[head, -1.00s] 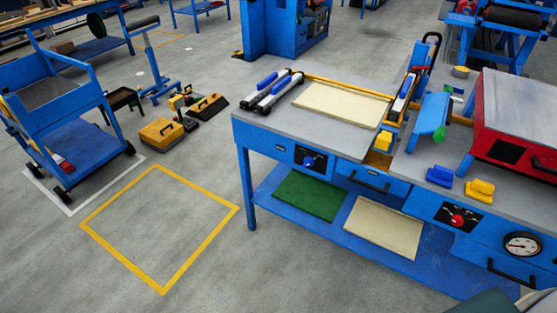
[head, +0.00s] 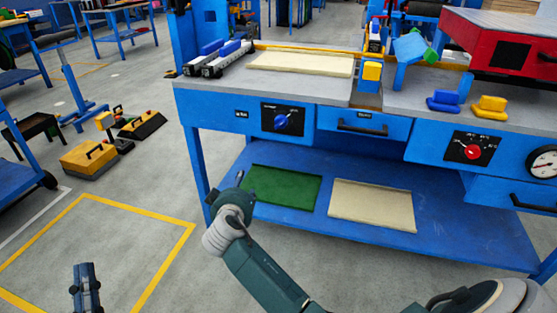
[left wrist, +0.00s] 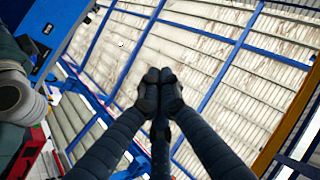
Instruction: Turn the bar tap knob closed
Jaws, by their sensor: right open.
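A blue knob (head: 282,121) sits on a black dial plate at the left of the blue bench front. A red knob (head: 472,151) sits on a similar plate further right, near a round gauge (head: 543,163). The lettering is too small to tell surely which is the bar tap. My left gripper (head: 85,270) is at the lower left, far from both knobs. In the left wrist view its fingertips (left wrist: 160,77) meet with nothing between them. My right gripper (head: 239,192) appears at the end of the dark green arm, below and left of the blue knob, apart from it; its fingers are hard to make out.
The bench has a drawer handle (head: 361,127) between the knobs. A green panel (head: 283,189) and a cream panel (head: 371,204) lie on the lower shelf. Yellow and blue blocks stand on top. The floor inside the yellow outline (head: 185,240) is largely clear.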

